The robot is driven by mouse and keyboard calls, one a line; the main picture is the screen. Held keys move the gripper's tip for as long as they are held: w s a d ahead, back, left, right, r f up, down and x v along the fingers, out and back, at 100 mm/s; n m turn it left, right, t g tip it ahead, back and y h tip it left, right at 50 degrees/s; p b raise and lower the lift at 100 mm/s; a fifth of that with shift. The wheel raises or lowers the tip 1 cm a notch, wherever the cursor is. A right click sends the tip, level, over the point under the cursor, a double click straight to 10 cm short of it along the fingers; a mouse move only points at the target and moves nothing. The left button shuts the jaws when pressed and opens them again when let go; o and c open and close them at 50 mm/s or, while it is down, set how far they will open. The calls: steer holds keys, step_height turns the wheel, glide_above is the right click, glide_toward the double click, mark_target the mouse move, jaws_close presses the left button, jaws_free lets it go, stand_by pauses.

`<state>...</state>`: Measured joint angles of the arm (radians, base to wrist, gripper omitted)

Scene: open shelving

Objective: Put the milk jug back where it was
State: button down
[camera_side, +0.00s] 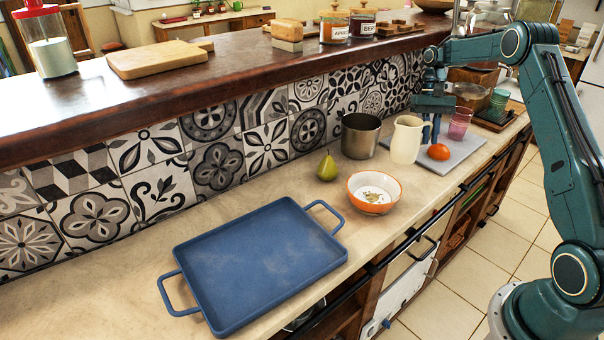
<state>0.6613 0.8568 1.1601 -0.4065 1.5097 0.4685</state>
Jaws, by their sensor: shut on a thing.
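The cream milk jug (406,140) stands upright on the counter, at the left end of the grey board (462,146). Its handle side faces right, toward my gripper. My gripper (431,130) points down at the jug's right side and is shut on its handle. The fingertips are small in this view and partly merge with the handle. I cannot tell whether the jug's base touches the surface or is slightly above it.
A steel pot (361,136) is close left of the jug. A tomato (438,152) and a pink glass (460,123) are to its right. An orange bowl (373,193), a pear (327,168) and a blue tray (262,262) are nearer. The raised wooden ledge (200,80) runs behind.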

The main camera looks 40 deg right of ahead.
steer(key=shift+s+d+f, duration=0.1)
steer(key=shift+s, duration=0.2)
steer(key=shift+f, duration=0.1)
steer(key=shift+f, duration=2.4)
steer(key=c, duration=1.5)
jaws_free()
steer(key=shift+f, duration=0.15)
steer(key=shift+o, duration=0.2)
steer(key=shift+v, duration=2.1)
